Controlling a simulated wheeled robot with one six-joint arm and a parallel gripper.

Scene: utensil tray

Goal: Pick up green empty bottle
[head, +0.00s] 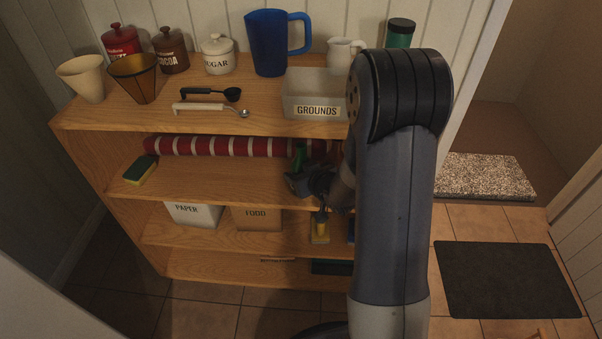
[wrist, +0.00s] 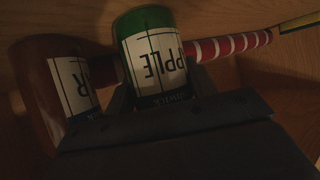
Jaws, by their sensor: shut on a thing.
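The green bottle (wrist: 145,25) has a pale label reading "APPLE", upside down in the wrist view. It stands between the fingers of my gripper (wrist: 150,90), which is shut on it. In the head view a narrow green part of the bottle (head: 299,154) shows above my gripper (head: 305,178), at the second shelf of the wooden unit. Most of the bottle is hidden there by my gripper and arm. I cannot tell whether the bottle touches the shelf.
A brown bottle (wrist: 40,85) with a pale label is close beside the green bottle. A red-and-white striped roll (head: 215,146) lies behind along the shelf. A sponge (head: 140,169) lies at the shelf's left end. The wooden top shelf (head: 130,118) is overhead, holding canisters and a "GROUNDS" bin (head: 315,95).

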